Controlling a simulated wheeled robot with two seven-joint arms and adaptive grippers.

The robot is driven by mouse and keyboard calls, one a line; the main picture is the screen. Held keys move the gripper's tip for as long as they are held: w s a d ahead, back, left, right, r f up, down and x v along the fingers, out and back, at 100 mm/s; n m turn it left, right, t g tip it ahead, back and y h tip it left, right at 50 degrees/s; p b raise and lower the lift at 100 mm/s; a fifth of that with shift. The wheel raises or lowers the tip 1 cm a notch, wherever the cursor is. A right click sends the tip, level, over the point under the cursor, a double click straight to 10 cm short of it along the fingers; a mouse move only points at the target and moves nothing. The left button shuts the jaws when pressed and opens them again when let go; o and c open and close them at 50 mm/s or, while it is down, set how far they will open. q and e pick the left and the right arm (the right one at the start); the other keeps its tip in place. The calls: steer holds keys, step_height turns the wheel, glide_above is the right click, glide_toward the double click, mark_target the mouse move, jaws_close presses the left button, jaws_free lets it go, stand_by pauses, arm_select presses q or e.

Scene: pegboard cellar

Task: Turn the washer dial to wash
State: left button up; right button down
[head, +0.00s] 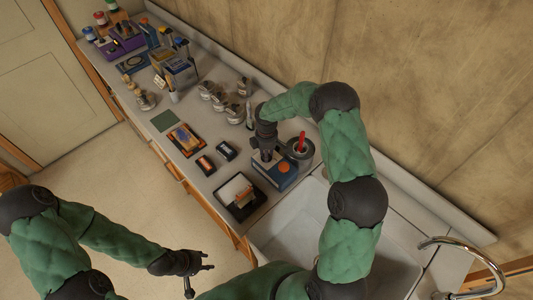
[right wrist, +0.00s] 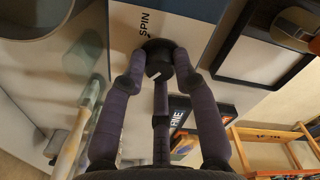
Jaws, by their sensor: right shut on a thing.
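The washer is a small blue and white box (head: 283,180) on the counter, with an orange round spot on its top. In the right wrist view its white panel (right wrist: 190,22) carries the word SPIN beside a dark round dial (right wrist: 157,52) with a short white mark. My right gripper (head: 266,157) reaches down onto the washer. In the right wrist view its fingers (right wrist: 160,75) are shut around the dial. The other dial labels are hidden or out of view. My left gripper (head: 200,269) is open and empty above the floor, away from the counter.
A grey round holder with a red item (head: 301,147) stands right behind the washer. A black-framed tray (head: 240,197) lies in front of it. Several jars (head: 222,98) stand farther left. A sink (head: 300,228) with a curved faucet (head: 462,243) is to the right.

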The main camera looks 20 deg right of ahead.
steer(key=shift+f, duration=0.1)
stand_by(0.4)
steer(key=c, duration=1)
jaws_free()
steer(key=shift+o, duration=0.2)
step_height(320, 180, up, 12)
